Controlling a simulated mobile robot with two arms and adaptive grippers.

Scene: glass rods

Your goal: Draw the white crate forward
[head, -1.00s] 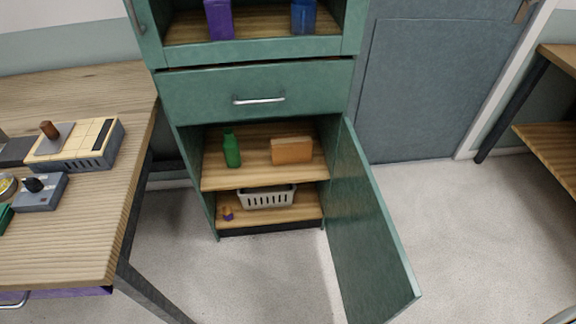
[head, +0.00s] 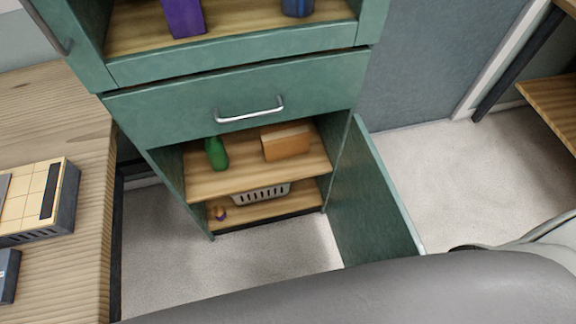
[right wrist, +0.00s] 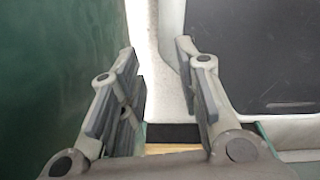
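The white crate (head: 262,193) sits on the bottom shelf of the green cabinet, under the middle shelf, which hides its upper part in the head view. Its slotted front faces out. My right gripper (right wrist: 165,95) shows in the right wrist view with its two fingers apart and nothing between them. A strip of light wood and a dark edge show beyond the fingers; I cannot make out the crate there. In the head view a large grey arm part of mine crosses the bottom, and no gripper shows. My left gripper is not in view.
The open cabinet door (head: 373,205) stands to the right of the lower shelves. A green bottle (head: 217,154) and an orange box (head: 286,142) stand on the middle shelf. A small purple and orange item (head: 220,214) lies left of the crate. A wooden table (head: 75,130) is at left.

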